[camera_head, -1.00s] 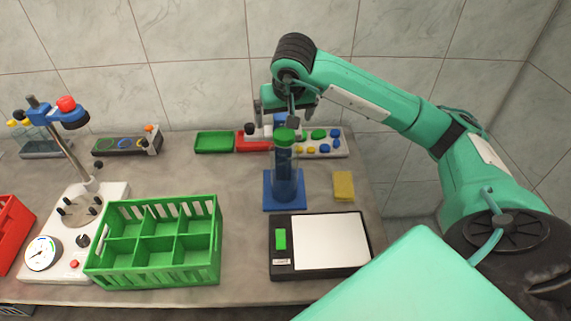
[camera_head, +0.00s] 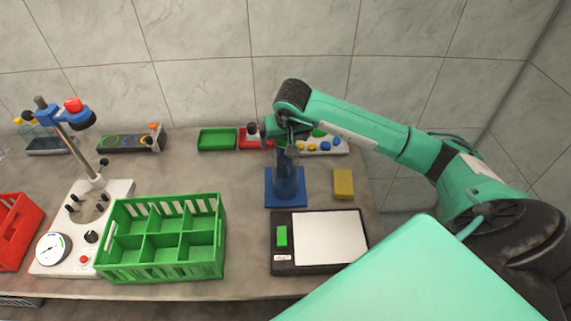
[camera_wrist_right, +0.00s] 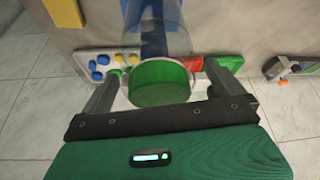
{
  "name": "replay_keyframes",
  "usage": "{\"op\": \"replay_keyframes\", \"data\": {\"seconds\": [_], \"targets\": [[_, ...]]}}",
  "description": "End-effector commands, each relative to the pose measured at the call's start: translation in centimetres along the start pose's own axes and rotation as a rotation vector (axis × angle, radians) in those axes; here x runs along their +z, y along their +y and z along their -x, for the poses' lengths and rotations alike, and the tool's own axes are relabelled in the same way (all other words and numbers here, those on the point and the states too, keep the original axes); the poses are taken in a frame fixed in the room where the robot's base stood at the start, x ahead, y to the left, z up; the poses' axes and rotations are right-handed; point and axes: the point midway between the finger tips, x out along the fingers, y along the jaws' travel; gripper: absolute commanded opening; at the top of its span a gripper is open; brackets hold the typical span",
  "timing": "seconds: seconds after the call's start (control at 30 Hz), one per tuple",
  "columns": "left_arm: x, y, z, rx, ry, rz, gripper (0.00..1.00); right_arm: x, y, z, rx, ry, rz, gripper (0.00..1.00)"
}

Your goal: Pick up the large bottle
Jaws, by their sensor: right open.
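The large bottle (camera_head: 287,172) is a clear upright cylinder standing in a blue square-based holder (camera_head: 271,199) on the bench. In the head view my right gripper (camera_head: 286,140) is over its top and hides its cap. In the right wrist view the green cap (camera_wrist_right: 160,84) shows between the two spread fingers of my right gripper (camera_wrist_right: 162,70), with the clear body (camera_wrist_right: 155,28) beyond it. The fingers are open on either side of the cap; I cannot tell whether either touches it. My left gripper is not in view.
A scale (camera_head: 328,238) stands in front of the holder, and a yellow block (camera_head: 343,183) lies to its right. A green divided crate (camera_head: 160,270) and a dial machine (camera_head: 62,262) stand left. Green (camera_head: 217,139) and red trays and a button-covered board (camera_head: 335,148) lie behind.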

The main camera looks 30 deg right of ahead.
Motion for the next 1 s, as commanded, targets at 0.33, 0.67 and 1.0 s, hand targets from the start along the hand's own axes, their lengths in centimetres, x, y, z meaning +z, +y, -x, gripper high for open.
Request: {"op": "replay_keyframes", "data": {"seconds": [0.33,0.67,1.0], "targets": [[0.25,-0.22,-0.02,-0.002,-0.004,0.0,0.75,0.0,0.02,-0.13,0.0,0.0,0.0,0.77],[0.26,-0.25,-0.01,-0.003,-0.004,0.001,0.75,0.01,0.02,-0.11,0.0,0.0,0.0,0.13],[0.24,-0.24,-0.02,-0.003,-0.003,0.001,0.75,-0.2,0.01,0.14,-0.001,0.004,-0.001,0.03]]}}
